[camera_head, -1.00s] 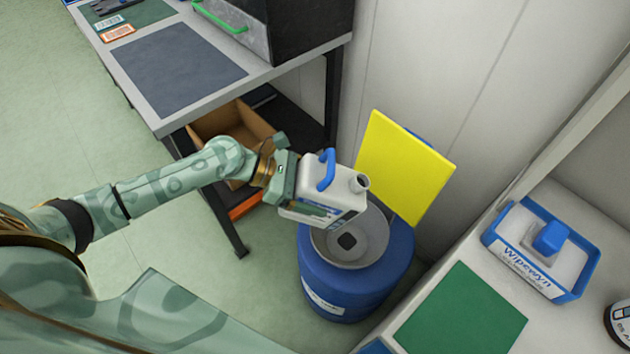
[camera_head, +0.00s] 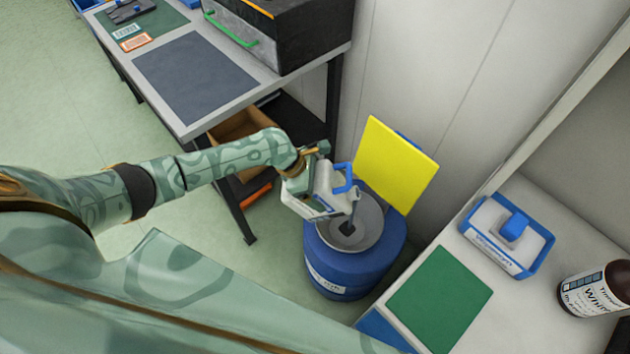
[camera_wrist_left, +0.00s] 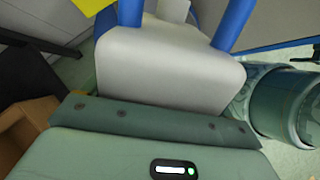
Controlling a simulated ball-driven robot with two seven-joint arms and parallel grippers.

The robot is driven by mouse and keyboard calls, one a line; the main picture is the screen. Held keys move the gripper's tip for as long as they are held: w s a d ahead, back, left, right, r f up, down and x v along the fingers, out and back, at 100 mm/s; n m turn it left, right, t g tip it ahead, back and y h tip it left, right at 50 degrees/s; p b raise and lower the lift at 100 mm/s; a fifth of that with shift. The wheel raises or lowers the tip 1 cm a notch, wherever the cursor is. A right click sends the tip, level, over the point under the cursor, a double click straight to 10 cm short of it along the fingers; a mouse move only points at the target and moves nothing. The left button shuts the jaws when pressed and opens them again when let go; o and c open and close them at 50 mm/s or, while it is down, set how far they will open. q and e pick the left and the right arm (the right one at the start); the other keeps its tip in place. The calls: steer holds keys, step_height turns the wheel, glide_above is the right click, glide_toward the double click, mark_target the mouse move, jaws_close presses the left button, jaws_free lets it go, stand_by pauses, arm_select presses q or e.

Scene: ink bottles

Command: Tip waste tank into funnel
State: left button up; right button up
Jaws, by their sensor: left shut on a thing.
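The waste tank (camera_head: 318,198) is a white jug with a blue handle (camera_head: 342,178). It is tilted, with its neck pointing down to the right over the grey funnel (camera_head: 370,234). The funnel sits on top of a blue drum (camera_head: 350,268). My left gripper (camera_head: 303,176) is shut on the tank and holds it above the funnel's left side. In the left wrist view the tank's white wall (camera_wrist_left: 165,65) fills the space just beyond the gripper. I cannot tell whether liquid is flowing. My right gripper is not in view.
A yellow panel (camera_head: 396,165) stands upright behind the funnel, close to the tank. A bench with a green mat (camera_head: 440,295), a blue-rimmed wipes box (camera_head: 490,258) and a brown bottle (camera_head: 600,285) is at right. A table (camera_head: 290,92) stands at upper left.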

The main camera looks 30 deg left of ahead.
arm_select(q)
steer(key=y+p, duration=0.2)
steer(key=g+y+p, duration=0.1)
steer(key=p, duration=0.2)
steer(key=shift+w+d+f+g+y, duration=0.2)
steer(key=shift+d+g+y, duration=0.1)
steer(key=shift+d+y, duration=0.1)
stand_by(2.7)
